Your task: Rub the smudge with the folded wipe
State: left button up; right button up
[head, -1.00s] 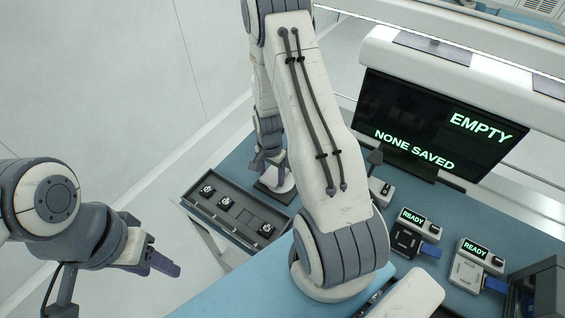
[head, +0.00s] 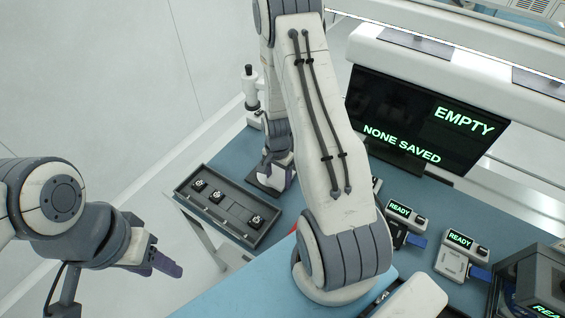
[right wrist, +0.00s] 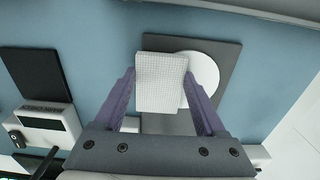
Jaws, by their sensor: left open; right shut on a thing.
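In the right wrist view my right gripper (right wrist: 160,76) is shut on the folded wipe (right wrist: 161,92), a white textured rectangle between its purple fingers. The wipe overlaps the left part of a white round disc (right wrist: 206,70) on a dark grey square plate (right wrist: 230,55). I cannot tell whether it touches the disc. No smudge shows; it may be hidden under the wipe. In the head view my right gripper (head: 277,171) is low over the dark plate at the back of the table, partly hidden by my arm. My left gripper (head: 166,263) is open and empty, left of the table.
A dark tray (head: 240,232) with several small black parts lies left on the blue table (head: 232,165). A monitor (head: 420,120) reads EMPTY, NONE SAVED. Devices marked READY (head: 402,212) stand right. A white post with a black top (head: 250,88) stands behind the right gripper.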

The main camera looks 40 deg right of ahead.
jog(key=shift+w+r+p, duration=0.2)
jog(key=shift+r+p, duration=0.1)
jog(key=shift+r, duration=0.9)
jog(key=shift+r+p, duration=0.2)
jog(key=shift+p, duration=0.1)
jog(key=shift+a+r+p, duration=0.15)
jog(key=shift+r+p, duration=0.15)
jog(key=shift+r, duration=0.2)
jog(key=shift+r+p, duration=1.65)
jog(key=shift+r, duration=0.45)
